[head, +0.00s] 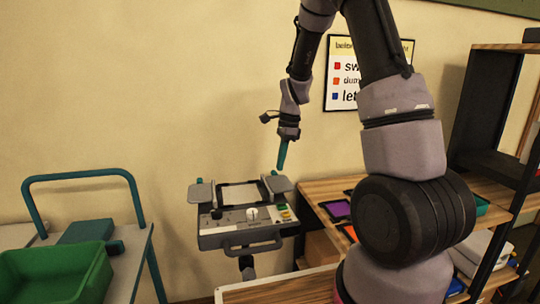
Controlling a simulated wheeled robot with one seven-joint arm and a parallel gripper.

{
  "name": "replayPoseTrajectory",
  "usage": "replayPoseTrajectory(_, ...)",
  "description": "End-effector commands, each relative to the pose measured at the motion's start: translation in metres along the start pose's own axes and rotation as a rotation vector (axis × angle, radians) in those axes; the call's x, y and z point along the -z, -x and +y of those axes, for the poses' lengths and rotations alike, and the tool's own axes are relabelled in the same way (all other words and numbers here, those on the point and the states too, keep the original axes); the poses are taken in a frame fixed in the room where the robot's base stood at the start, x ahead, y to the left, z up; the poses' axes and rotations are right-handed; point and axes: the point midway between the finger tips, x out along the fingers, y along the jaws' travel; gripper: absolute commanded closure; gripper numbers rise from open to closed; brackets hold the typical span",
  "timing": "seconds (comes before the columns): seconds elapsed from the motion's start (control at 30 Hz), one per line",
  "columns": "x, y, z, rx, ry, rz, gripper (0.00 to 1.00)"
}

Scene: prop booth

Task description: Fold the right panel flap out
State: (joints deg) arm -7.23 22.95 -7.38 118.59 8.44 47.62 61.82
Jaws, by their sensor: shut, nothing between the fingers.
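The grey panel (244,241) stands in the lower middle of the head view, with a front handle, a light screen area and several small coloured buttons. Its right flap (279,184) is a grey plate at the panel's right side. A similar left flap (200,192) is at the left side. I cannot tell the exact angle of either flap. My gripper (282,160) points down with teal fingers just above the right flap. It is shut and empty. Whether the fingertips touch the flap or are apart from it is too small to tell.
A cart with a teal rail (84,177) and a green bin (55,276) stands at the left. A wooden table (325,190) with coloured trays is at the right, beside a dark shelf (487,120). A sign (347,85) hangs on the wall behind my arm.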

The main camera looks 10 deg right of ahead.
Motion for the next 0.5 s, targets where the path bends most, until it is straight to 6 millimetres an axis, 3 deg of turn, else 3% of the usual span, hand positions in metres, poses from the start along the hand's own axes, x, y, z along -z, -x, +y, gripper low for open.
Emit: replayPoseTrajectory(0.5, -0.015, 0.004, 0.000, 0.001, 0.000, 0.000, 1.00)
